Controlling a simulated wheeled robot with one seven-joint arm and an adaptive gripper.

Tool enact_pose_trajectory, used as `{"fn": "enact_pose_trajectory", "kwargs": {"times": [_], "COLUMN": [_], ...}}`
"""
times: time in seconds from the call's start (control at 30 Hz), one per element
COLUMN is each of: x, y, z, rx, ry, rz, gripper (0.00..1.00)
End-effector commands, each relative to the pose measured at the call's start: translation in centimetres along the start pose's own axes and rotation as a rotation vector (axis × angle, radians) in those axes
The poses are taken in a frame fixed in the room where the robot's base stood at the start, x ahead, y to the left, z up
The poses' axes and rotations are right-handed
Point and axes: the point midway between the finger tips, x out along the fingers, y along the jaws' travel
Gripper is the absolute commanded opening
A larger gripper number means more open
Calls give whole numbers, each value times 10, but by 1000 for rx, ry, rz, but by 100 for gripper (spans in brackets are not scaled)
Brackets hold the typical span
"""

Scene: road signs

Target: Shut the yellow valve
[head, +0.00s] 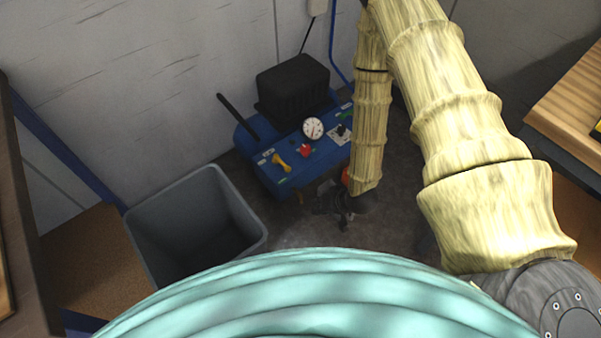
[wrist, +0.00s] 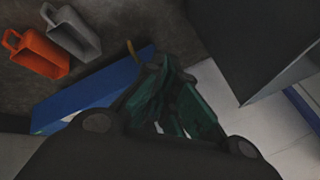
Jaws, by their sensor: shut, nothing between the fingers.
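The yellow valve (head: 281,161) is a small yellow lever on the top left of a blue panel (head: 262,175) in the head view. It lies slantwise there. My gripper (head: 342,212) is dark, low in front of the panel and to the right of the valve, apart from it. In the wrist view my gripper's dark green fingers (wrist: 172,88) are shut and empty. A small ochre piece (wrist: 131,48) shows at the edge of the blue body beyond them; I cannot tell whether it is the valve.
A red knob (head: 305,150), a gauge (head: 313,128) and a black box (head: 292,84) are on the blue unit. A grey bin (head: 150,238) stands at left. An orange holder (wrist: 35,55) and a grey one (wrist: 74,34) show in the wrist view. A wooden shelf (head: 572,100) is at right.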

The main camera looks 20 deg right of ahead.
Motion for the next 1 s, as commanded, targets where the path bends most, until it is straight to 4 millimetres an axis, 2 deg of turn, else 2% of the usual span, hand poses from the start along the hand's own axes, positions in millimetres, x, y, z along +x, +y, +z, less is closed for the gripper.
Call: {"fn": "enact_pose_trajectory", "kwargs": {"times": [0.03,0.1,0.4,0.7,1.0], "x": [22,38,93,130,152], "y": [8,10,21,41,70], "z": [-8,-22,-80,-127,-159], "rx": [18,44,145,221,273], "ry": [27,57,153,186,150], "rz": [-34,-85,-313,-539,-748], "gripper": [0,0,0,0,0]}}
